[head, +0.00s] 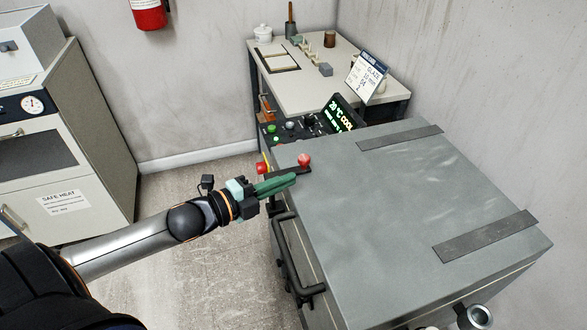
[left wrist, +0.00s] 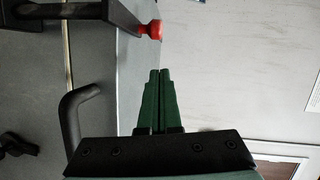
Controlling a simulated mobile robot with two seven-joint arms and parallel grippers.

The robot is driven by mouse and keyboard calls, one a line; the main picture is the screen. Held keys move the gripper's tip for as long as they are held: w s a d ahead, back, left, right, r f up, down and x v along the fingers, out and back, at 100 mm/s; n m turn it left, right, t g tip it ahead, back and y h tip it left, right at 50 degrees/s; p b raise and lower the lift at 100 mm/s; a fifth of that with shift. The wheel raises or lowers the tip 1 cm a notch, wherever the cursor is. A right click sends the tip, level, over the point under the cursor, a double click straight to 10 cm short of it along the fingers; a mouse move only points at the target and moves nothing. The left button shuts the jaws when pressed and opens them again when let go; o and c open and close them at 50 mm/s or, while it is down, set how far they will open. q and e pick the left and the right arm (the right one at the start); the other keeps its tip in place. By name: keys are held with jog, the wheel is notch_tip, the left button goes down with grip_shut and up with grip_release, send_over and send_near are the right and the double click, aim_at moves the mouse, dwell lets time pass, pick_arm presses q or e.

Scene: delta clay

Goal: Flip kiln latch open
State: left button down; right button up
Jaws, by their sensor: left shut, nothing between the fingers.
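The kiln (head: 400,205) is a big grey box with a flat lid at the right of the head view; its lid is down. The kiln latch (head: 290,170) is a dark bar with a red ball knob (head: 305,159) at the lid's near-left edge. In the left wrist view the latch (left wrist: 118,14) and its red knob (left wrist: 152,29) show at the top. My left gripper (head: 293,179) has green fingers, shut and empty, over the kiln's left edge close to the knob. In the left wrist view the fingertips (left wrist: 160,71) appear apart from the knob. My right gripper is out of view.
A dark bar handle (head: 286,260) sticks out from the kiln's side. A control panel with a lit display (head: 339,114) and a pale work table (head: 310,80) stand behind. A grey cabinet (head: 60,150) is at the left. Open floor (head: 190,190) lies between.

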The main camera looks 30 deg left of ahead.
aim_at(293, 169)
pick_arm(q)
jog(key=w, duration=0.3)
jog(key=shift+w+f, duration=0.3)
jog(key=shift+w, duration=0.1)
jog(key=shift+w+a+f, duration=0.1)
jog(key=shift+w+a, duration=0.1)
jog(key=shift+w, duration=0.2)
jog(key=shift+w+a+f, duration=0.1)
jog(key=shift+w+a, duration=0.05)
jog(key=shift+w, duration=0.25)
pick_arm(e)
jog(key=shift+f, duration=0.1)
